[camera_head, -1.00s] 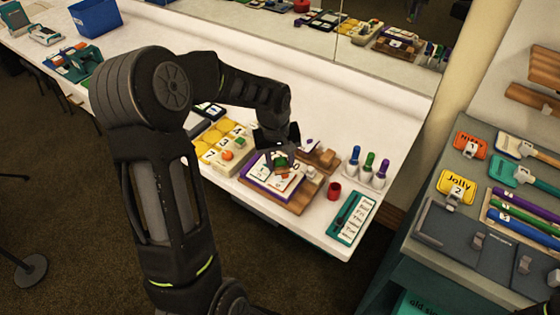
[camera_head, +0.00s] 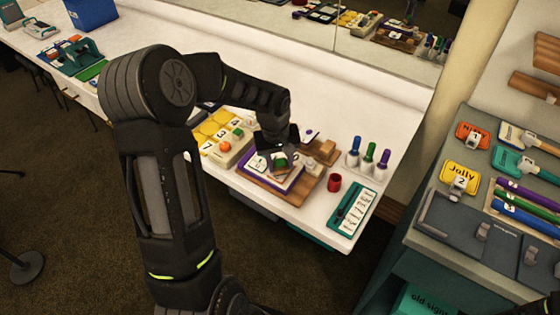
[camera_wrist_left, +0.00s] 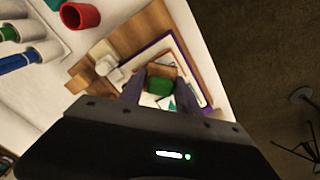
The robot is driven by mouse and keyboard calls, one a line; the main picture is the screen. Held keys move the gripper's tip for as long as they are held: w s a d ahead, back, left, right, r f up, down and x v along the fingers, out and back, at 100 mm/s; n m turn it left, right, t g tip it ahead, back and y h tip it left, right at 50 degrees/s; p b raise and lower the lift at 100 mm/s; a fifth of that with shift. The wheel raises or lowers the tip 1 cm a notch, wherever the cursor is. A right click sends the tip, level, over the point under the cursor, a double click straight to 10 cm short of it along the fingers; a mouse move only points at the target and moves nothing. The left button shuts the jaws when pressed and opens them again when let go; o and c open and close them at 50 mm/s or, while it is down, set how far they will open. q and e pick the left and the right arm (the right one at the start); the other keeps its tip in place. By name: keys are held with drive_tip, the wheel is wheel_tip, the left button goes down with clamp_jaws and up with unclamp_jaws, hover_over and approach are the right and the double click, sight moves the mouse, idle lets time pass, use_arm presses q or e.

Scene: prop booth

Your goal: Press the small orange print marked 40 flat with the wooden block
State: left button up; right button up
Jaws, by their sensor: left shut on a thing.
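My left gripper (camera_head: 279,158) is over the purple-edged board (camera_head: 258,181) on the wooden base (camera_head: 296,193). It is shut on a small brown wooden block with a green part, which shows between the fingers in the left wrist view (camera_wrist_left: 160,72). The block is low over the white sheets (camera_wrist_left: 150,99); I cannot tell whether it touches them. White cards with dark printing lie on the board around the gripper. I cannot make out the orange print marked 40; the block and fingers hide part of the sheets.
A red cup (camera_head: 334,183) stands right of the board, with several capped bottles (camera_head: 368,158) behind it. A teal-edged card (camera_head: 352,210) lies near the table's front edge.

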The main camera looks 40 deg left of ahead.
use_arm(q)
drive_tip(key=shift+w+f+b, duration=0.1)
drive_tip(key=shift+f+b, duration=0.4)
idle(1.0)
drive_tip(key=shift+f, duration=0.1)
idle(1.7)
drive_tip(key=shift+r+p, duration=0.35)
drive_tip(key=shift+r, duration=0.45)
drive_tip(key=shift+s+r+p, duration=0.25)
drive_tip(key=shift+r+p, duration=0.45)
drive_tip(key=shift+r, duration=0.45)
drive_tip(key=shift+s+r+p, duration=0.2)
drive_tip(key=shift+r+p, duration=0.45)
drive_tip(key=shift+r, duration=0.5)
